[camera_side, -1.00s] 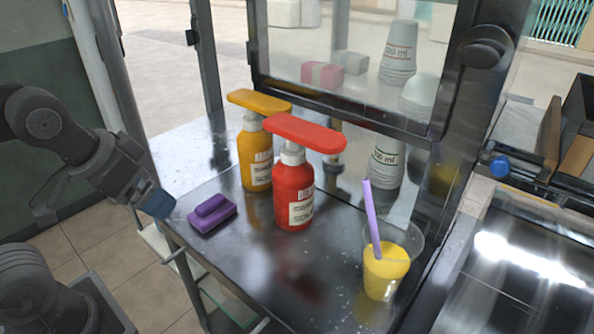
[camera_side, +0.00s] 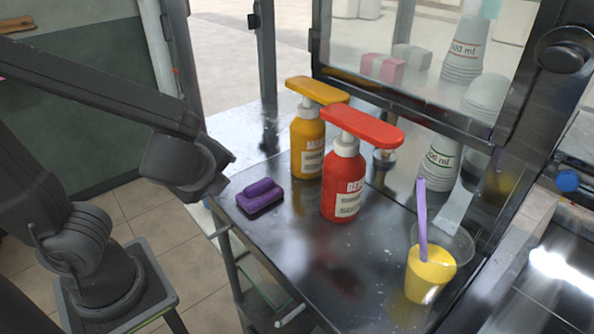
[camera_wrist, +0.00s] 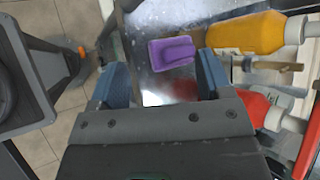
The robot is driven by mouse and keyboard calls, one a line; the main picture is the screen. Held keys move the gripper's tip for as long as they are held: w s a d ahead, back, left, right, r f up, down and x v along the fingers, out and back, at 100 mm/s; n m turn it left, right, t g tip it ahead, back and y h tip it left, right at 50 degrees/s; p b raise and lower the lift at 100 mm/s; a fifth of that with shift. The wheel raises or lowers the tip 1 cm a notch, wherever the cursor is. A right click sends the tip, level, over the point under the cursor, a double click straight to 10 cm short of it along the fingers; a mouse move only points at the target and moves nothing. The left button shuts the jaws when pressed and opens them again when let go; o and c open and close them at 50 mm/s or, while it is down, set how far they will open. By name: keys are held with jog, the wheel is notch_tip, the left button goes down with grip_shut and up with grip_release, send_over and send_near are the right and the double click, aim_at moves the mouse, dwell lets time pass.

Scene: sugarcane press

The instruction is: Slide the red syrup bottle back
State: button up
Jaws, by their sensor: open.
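The red syrup bottle (camera_side: 344,186) stands upright on the metal counter (camera_side: 290,262), with a long red press top on its white neck. In the wrist view the red bottle (camera_wrist: 252,106) is at the right, partly hidden behind my gripper. My gripper (camera_wrist: 162,64) is open and empty, its blue fingers spread.
A yellow bottle (camera_side: 307,148) with an orange top stands behind and left of the red one. A purple sponge (camera_side: 260,196) lies near the counter's left edge. A cup of yellow juice with a purple straw (camera_side: 430,270) stands front right. Stacked cups (camera_side: 440,164) are behind.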

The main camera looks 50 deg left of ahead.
jog(key=w+d+r+m+t, duration=0.2)
jog(key=w+d+m+t, duration=0.35)
jog(key=m, duration=0.35)
jog(key=m+t+h, duration=0.4)
jog(key=m+t, duration=0.2)
jog(key=m, duration=0.3)
send_near(344, 138)
jog(key=s, duration=0.3)
jog(key=shift+w+d, duration=0.15)
jog(key=shift+w, duration=0.05)
jog(key=w, duration=0.4)
jog(key=w+a, duration=0.1)
jog(key=w, duration=0.4)
jog(key=w+a, duration=0.1)
jog(key=w, duration=0.3)
jog(key=shift+w+a, duration=0.1)
jog(key=shift+w, duration=0.25)
grip_shut()
